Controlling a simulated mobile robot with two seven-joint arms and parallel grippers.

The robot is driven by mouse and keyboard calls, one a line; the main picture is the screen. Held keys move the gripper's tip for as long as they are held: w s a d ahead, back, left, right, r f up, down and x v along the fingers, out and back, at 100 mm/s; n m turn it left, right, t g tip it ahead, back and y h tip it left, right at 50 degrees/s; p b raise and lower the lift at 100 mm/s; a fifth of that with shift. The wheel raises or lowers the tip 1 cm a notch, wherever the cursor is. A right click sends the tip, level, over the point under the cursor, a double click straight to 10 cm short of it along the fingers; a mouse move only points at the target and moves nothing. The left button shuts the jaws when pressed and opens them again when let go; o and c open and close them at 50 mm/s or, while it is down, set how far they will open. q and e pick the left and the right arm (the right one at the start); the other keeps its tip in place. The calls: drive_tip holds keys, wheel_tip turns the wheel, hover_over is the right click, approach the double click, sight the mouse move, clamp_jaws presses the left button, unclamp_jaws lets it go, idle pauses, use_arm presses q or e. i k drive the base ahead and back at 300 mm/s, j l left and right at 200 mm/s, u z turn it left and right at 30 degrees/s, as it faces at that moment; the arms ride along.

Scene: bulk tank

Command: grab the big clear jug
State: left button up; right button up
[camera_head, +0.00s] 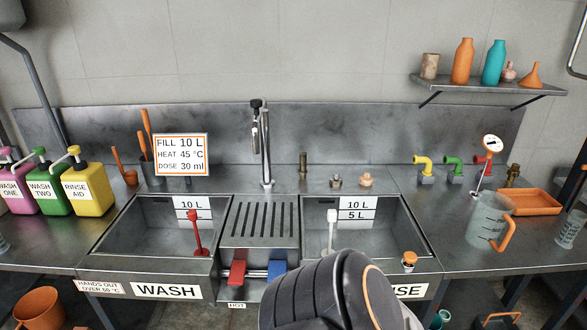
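The big clear jug (486,219) stands upright on the steel counter to the right of the rinse sink. It is see-through, with an orange handle (507,233) on its right side. A dial thermometer (491,146) on a thin stem rises at the jug's back left; I cannot tell whether the stem is inside it or behind it. A large dark rounded part of my own arm fills the bottom centre and hides part of the rinse sink's front. Neither gripper's fingers show in this view.
The rinse sink (424,241) and an orange-capped item (409,261) are left of the jug. An orange tray (534,202) lies behind its right side, and a smaller clear vessel (570,228) stands farther right. Colored taps (454,166) stand behind. A shelf (487,86) hangs above.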

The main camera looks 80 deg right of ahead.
sight(492, 211)
drive_tip(key=z, duration=3.9)
drive_tip(key=i+l, duration=0.15)
drive_tip(key=l, duration=0.15)
drive_tip(key=i+l, duration=0.15)
drive_tip(key=l, duration=0.15)
drive_tip(key=i+l, duration=0.15)
drive_tip(key=i+l+u, duration=0.15)
drive_tip(key=l, duration=0.15)
drive_tip(key=l+u, duration=0.15)
drive_tip(key=i+l+u, duration=0.15)
drive_tip(key=l, duration=0.25)
